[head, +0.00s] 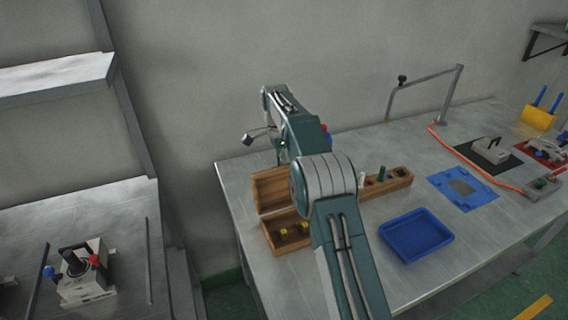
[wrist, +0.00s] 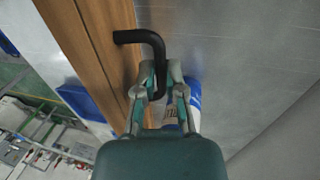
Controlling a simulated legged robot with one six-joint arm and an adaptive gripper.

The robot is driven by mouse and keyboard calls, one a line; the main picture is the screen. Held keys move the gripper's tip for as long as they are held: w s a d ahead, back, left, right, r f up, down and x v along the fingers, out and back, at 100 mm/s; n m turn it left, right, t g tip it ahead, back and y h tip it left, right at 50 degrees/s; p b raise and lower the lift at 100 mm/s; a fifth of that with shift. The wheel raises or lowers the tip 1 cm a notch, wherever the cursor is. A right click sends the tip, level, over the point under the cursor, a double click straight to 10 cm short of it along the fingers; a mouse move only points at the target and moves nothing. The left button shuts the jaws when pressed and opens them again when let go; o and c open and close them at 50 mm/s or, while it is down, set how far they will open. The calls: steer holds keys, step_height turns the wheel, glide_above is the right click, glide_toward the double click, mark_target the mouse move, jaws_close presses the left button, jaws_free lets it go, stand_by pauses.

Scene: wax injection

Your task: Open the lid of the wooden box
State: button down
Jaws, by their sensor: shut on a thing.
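The wooden box (head: 272,240) stands at the left end of the metal table, with yellow pieces inside. Its lid (head: 270,190) is raised at the back, so the inside shows; my arm covers the box's right part. In the wrist view, a wooden surface (wrist: 88,45), likely the lid, runs along the left. A black bent handle (wrist: 150,38) stands out from it. My gripper (wrist: 161,88) is shut on the handle's lower end. In the head view my gripper's fingertips are mostly hidden behind the lid and arm.
A blue tray (head: 416,238) lies right of my arm. A wooden block with holes (head: 398,180) holds several small pieces behind it. A blue plate (head: 463,188) and a metal frame (head: 450,95) are further right. The wall is close behind the table.

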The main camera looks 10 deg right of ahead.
steer(key=shift+w+a+f, duration=0.1)
steer(key=shift+w+f, duration=0.7)
steer(key=shift+f, duration=0.05)
steer(key=c, duration=0.7)
jaws_free()
steer(key=shift+w, duration=0.15)
